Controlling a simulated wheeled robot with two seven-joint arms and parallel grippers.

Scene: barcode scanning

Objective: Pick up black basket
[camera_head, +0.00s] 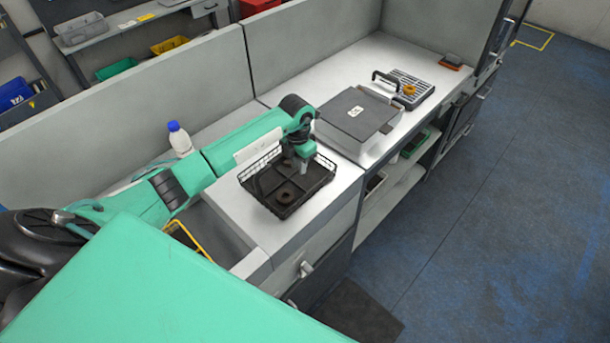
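The black basket (268,204) is a shallow wire-sided tray on the white counter, near its front edge. Two dark round parts lie inside it, one near its middle and one nearer its front. My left arm reaches in from the left, and my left gripper (304,168) points down at the basket's far right side. The gripper is small here, and I cannot tell whether its fingers are open or shut, or whether they touch the rim. My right gripper is not in view.
A grey box-like device (357,120) stands on the counter right of the basket. Beyond it is a grey grated tray (422,92) with an orange ring. A white bottle with a blue cap (180,140) stands behind my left arm. The blue floor at right is clear.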

